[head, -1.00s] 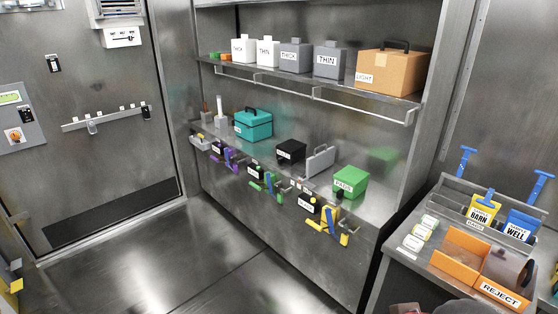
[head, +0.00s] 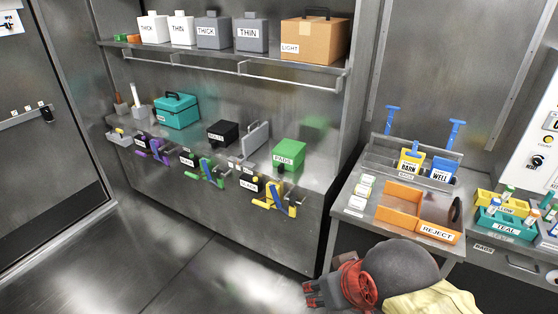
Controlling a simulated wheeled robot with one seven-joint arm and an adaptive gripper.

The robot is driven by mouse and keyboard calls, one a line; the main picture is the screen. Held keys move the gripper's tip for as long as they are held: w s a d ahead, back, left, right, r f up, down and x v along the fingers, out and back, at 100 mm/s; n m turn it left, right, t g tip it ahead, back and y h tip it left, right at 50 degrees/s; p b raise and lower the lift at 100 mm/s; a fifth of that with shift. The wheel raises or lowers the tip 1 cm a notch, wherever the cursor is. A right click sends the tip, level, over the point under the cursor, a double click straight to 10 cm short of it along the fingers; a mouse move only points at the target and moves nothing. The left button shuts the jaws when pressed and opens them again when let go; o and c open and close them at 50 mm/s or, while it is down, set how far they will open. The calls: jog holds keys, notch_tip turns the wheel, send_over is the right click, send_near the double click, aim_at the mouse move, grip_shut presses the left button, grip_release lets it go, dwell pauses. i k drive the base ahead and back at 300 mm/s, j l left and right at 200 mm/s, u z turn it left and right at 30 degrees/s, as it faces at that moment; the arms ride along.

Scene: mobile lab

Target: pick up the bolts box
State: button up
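A small black box (head: 222,133) stands on the lower shelf, between the teal toolbox and a grey case. Its white front label is small and looks like BOLTS, but I cannot read it surely. My gripper (head: 316,293) shows at the bottom of the head view, with dark fingers and a red body. It is low in front of the shelf unit, well apart from the black box, and nothing shows in it. Its finger opening is too small and angled to judge.
The lower shelf (head: 240,176) also holds a teal toolbox (head: 176,110), a grey case (head: 256,142) and a green box (head: 289,154). Coloured clamps (head: 275,195) hang along its front edge. A side table with an orange reject bin (head: 402,207) stands right. The floor left is clear.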

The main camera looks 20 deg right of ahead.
aim_at(223, 133)
jog(key=i+j+u, duration=0.15)
jog(key=u, duration=0.35)
jog(key=i+u, duration=0.3)
jog(key=u, duration=0.2)
jog(key=i, duration=2.1)
jog(key=i+j, duration=0.1)
jog(key=i, duration=2)
jog(key=i+z, duration=0.15)
jog(key=z, duration=0.3)
jog(key=i+z, duration=0.1)
jog(key=z, duration=0.35)
jog(key=i+z, duration=0.15)
jog(key=z, duration=0.3)
jog(key=j+z, duration=0.15)
jog(key=z, duration=2.75)
jog(key=j, duration=0.1)
